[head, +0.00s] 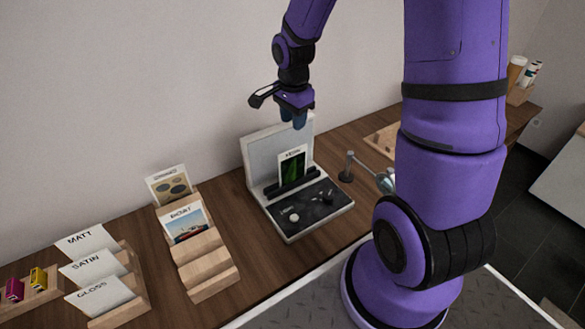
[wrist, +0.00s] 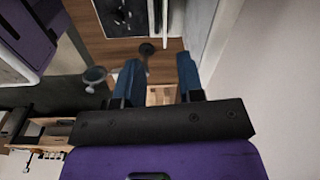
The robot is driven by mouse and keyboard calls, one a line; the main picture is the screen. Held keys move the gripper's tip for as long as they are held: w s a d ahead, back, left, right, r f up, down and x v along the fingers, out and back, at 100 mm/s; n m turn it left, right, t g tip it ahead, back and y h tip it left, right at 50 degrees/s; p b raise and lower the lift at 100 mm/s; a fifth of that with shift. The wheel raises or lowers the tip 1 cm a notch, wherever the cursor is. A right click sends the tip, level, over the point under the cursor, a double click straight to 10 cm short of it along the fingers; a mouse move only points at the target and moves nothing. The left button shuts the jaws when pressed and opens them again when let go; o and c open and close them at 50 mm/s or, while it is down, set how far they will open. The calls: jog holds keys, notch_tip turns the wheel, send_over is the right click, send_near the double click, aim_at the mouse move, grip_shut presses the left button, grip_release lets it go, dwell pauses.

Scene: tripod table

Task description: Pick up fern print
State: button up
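The fern print (head: 291,166), a dark card with a green picture and a pale label strip at its top, stands upright in a slot of the grey and black stand (head: 333,204) against its pale back panel. My gripper (head: 297,121) hangs above the stand's back panel, higher than the print and apart from it. In the wrist view my gripper (wrist: 158,70) shows two blue fingers spread apart with nothing between them. The print cannot be made out in the wrist view; part of the black stand (wrist: 126,14) shows at the top.
Stepped wooden racks stand to the left: one holds two picture cards (head: 186,220), another holds paper sample cards (head: 92,268). A small grey post (head: 347,166) stands right of the stand. A wooden tray (head: 383,141) lies further right. The wall runs close behind.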

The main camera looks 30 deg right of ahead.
jog(key=m, duration=0.2)
send_near(293, 159)
jog(key=shift+w+d+f, duration=0.1)
jog(key=shift+w+f, duration=0.05)
jog(key=shift+f, duration=2.4)
jog(key=shift+w+d+f, duration=0.1)
jog(key=shift+f, duration=2.45)
grip_shut()
